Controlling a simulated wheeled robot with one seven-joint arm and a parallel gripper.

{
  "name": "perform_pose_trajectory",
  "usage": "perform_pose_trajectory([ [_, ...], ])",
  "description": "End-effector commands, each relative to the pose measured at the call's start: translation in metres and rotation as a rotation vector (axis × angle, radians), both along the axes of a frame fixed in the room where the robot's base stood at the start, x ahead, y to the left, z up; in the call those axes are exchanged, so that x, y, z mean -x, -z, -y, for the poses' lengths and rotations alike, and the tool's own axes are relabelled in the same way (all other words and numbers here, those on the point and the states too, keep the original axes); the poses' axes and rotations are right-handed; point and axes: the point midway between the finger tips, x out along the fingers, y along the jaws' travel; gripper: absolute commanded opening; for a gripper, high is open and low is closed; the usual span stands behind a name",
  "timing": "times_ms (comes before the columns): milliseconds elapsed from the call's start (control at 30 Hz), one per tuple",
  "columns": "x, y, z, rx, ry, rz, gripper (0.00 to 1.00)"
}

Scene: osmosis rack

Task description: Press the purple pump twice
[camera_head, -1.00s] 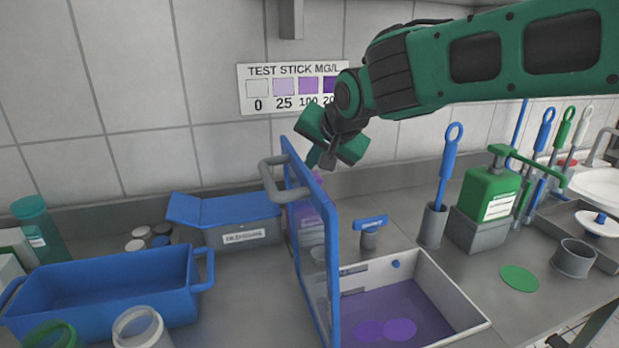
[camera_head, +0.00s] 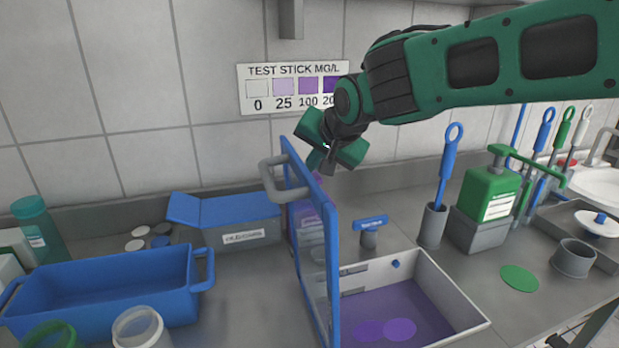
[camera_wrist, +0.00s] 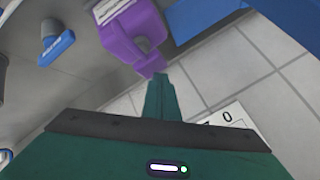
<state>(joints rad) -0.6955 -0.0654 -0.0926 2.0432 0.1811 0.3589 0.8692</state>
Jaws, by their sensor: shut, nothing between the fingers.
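The purple pump bottle (camera_head: 308,222) stands by the wall behind the blue-framed clear panel (camera_head: 331,240), which partly covers it in the head view. In the wrist view the purple bottle (camera_wrist: 132,38) shows at the top, with its pump head (camera_wrist: 151,64) just beyond my finger tips. My gripper (camera_head: 318,160) is shut and empty, above the bottle. In the wrist view its green fingers (camera_wrist: 160,78) reach toward the pump head. I cannot tell whether they touch it.
The panel with its grey handle stands close to my gripper. A white-walled tray (camera_head: 445,286) with a purple floor lies right of it. A blue lidded box (camera_head: 235,212) and blue bin (camera_head: 105,288) stand left. A green pump bottle (camera_head: 488,193) stands right.

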Motion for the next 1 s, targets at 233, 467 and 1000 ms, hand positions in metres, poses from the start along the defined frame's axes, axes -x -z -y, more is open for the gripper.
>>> perform_pose_trajectory([
  [233, 0.0001, 0.0001, -0.0002, 0.0, 0.0, 0.0, 0.0],
  [467, 0.0, 0.0021, -0.0002, 0.0, 0.0, 0.0, 0.0],
  [1000, 0.0001, 0.008, -0.0002, 0.0, 0.0, 0.0, 0.0],
])
